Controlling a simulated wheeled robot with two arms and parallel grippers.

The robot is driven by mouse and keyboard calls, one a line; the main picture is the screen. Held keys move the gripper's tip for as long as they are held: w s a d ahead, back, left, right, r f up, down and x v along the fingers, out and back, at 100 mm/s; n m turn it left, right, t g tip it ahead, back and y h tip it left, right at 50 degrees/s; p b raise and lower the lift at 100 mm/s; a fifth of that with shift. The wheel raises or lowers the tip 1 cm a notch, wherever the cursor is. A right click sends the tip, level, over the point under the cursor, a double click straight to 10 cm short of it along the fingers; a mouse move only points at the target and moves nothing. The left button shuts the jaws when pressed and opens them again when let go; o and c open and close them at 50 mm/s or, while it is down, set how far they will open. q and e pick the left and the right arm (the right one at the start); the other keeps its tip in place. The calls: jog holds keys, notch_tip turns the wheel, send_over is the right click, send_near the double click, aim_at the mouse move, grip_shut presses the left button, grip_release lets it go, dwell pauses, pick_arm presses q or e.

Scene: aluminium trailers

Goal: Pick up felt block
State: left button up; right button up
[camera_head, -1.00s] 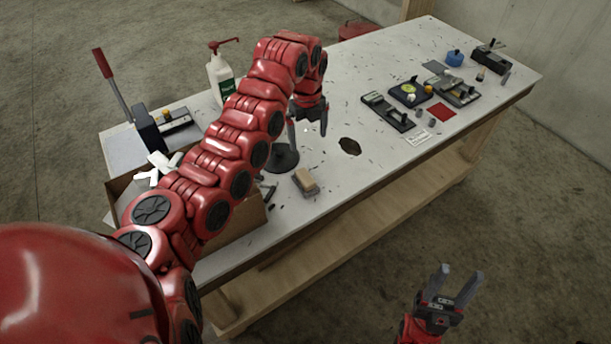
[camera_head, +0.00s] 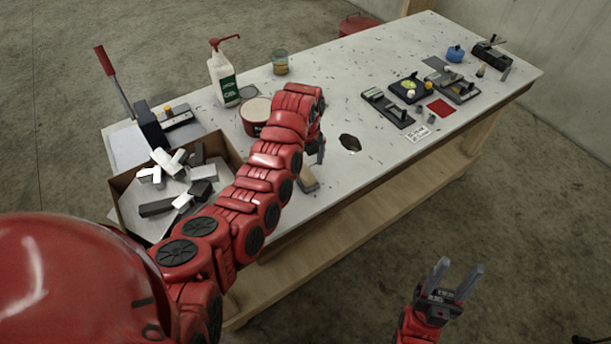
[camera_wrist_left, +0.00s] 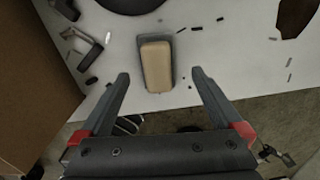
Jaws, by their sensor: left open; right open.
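The felt block (camera_wrist_left: 156,66), a tan block with a grey edge around it, lies near the table's front edge. In the head view the felt block (camera_head: 309,179) is partly hidden by my left arm. My left gripper (camera_wrist_left: 160,76) is open and empty, its two fingers on either side of the block's near end in the wrist view; I cannot tell its height above the table. In the head view my left gripper (camera_head: 317,150) is mostly hidden behind its own arm. My right gripper (camera_head: 458,268) is open and empty, in front of the table and away from it.
A cardboard box (camera_head: 122,184) with several metal bars stands left of the block. A red tin (camera_head: 256,126), a pump bottle (camera_head: 223,80) and a jar (camera_head: 280,65) stand behind my left arm. A dark hole or patch (camera_head: 350,143) lies right of the block. Several tools fill the far right.

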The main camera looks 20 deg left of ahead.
aim_at(306, 172)
pick_arm(q)
jog(key=f, duration=0.1)
jog(key=f+p, duration=0.2)
jog(key=shift+s+a+f, duration=0.1)
jog(key=shift+s, duration=0.15)
jog(key=shift+f, duration=0.95)
jog(key=shift+c, duration=0.3)
jog(key=c, duration=1.4)
jog(key=shift+w+r, duration=0.1)
jog(key=shift+r, duration=0.1)
